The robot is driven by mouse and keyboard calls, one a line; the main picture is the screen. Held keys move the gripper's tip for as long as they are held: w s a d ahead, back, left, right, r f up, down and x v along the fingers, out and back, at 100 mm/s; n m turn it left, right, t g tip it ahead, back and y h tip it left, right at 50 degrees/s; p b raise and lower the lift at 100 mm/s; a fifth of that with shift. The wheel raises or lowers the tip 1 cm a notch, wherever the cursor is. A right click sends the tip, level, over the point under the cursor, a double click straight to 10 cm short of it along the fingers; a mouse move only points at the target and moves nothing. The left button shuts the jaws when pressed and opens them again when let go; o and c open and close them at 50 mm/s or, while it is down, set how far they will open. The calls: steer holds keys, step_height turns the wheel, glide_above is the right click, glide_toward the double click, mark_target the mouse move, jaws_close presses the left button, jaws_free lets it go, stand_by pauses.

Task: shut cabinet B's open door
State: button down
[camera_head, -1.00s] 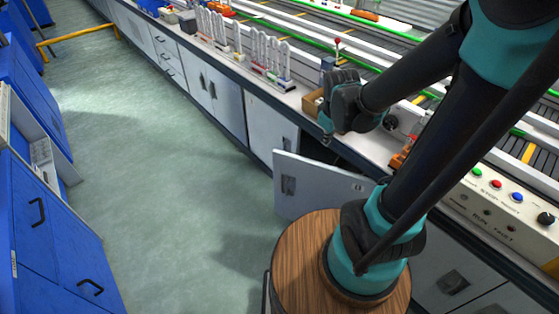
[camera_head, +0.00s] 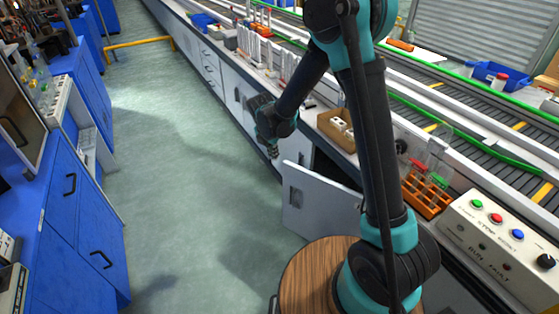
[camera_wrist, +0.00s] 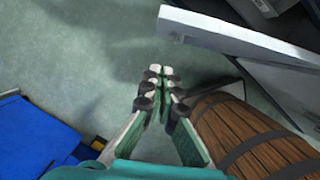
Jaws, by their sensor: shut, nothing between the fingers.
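The open door (camera_head: 318,206) is a pale panel with a dark recessed handle near its free edge. It stands out from the white bench cabinets into the aisle, with a dark opening (camera_head: 326,166) behind it. I see no letter marking it as cabinet B. My gripper (camera_head: 274,153) is shut and empty, pointing down over the aisle side, above and left of the door's free edge. In the wrist view, my fingertips (camera_wrist: 158,72) are together over bare floor. The door (camera_wrist: 240,42) is at upper right there, apart from the fingers.
The green floor (camera_head: 190,200) of the aisle is clear. Blue cabinets (camera_head: 85,225) line the left side. On the bench stand a wooden box (camera_head: 334,128), an orange rack (camera_head: 425,195) and a control box (camera_head: 500,232) with coloured buttons.

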steer(key=w+d+f, duration=0.3)
steer(key=w+f, duration=0.2)
steer(key=f, duration=0.4)
steer(key=shift+w, duration=0.2)
steer(key=shift+w+d, duration=0.1)
steer(key=shift+d, duration=0.05)
steer(key=w+d+m, duration=0.4)
steer(key=w+d, duration=0.5)
steer(key=w, duration=0.2)
steer(key=shift+w+g+h, duration=0.3)
steer(key=shift+w+h, duration=0.1)
